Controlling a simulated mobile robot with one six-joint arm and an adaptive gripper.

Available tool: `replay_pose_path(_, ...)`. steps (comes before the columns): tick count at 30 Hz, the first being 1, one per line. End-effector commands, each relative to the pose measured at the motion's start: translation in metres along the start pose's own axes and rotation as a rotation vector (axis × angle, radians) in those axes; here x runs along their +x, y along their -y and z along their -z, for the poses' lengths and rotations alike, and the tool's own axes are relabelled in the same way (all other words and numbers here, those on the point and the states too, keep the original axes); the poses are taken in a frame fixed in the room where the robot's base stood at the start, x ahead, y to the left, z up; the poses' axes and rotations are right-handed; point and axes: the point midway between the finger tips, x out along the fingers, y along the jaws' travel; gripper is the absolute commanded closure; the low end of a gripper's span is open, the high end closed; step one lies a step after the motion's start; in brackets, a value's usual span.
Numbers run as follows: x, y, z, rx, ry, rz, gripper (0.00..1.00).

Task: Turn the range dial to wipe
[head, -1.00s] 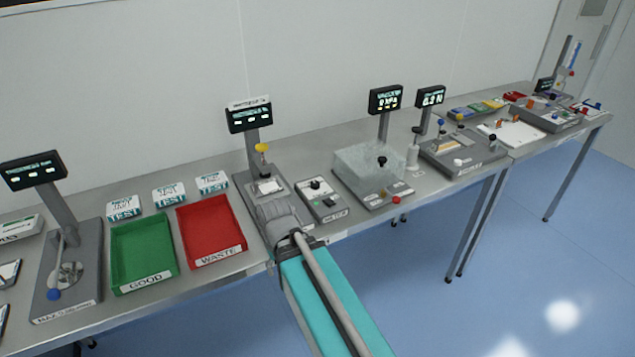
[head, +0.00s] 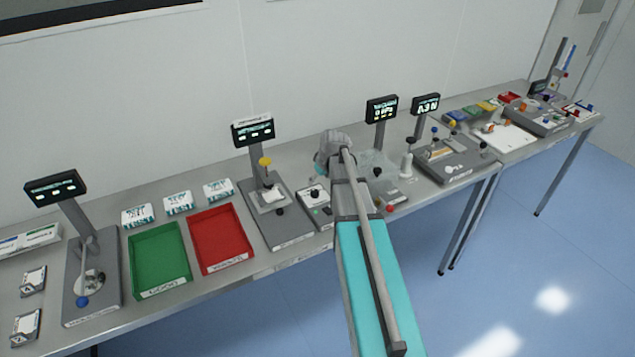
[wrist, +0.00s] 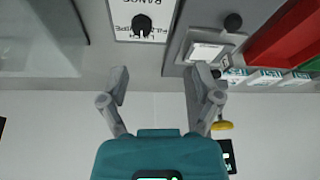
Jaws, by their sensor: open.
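The range dial (head: 316,194) is a dark knob on a small pale panel (head: 322,218) between the wiper-like grey station and the clear box. In the wrist view the dial (wrist: 142,24) shows near the top edge, on a white plate with upside-down lettering that includes RANGE; the smaller words and the exact pointer setting are hard to read. My gripper (wrist: 158,76) is open and empty, its two fingers spread below the panel in the wrist view, apart from the dial. In the head view my wrist stands just right of the panel, hiding the fingertips.
A grey station (head: 270,222) with a yellow knob stands left of the panel, then a red WASTE tray (head: 222,240) and a green GOOD tray (head: 160,262). A clear box (head: 378,165) is close on the right, partly behind my arm. The wall is behind.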

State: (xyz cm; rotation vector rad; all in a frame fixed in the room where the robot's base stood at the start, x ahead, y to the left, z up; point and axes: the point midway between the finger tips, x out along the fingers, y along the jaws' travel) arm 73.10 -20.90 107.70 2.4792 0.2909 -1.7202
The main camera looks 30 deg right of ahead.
Motion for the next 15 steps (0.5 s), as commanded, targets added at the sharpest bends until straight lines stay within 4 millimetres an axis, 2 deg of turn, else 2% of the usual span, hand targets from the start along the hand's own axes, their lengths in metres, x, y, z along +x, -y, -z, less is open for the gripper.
replay_pose_path(1,-0.007,-0.013,0.007,-0.004,-0.011,-0.005,0.18)
replay_pose_path(5,-0.011,-0.027,0.011,-0.016,-0.029,-0.011,0.18)
replay_pose_path(15,-0.011,-0.030,0.010,-0.018,-0.034,-0.013,0.18)
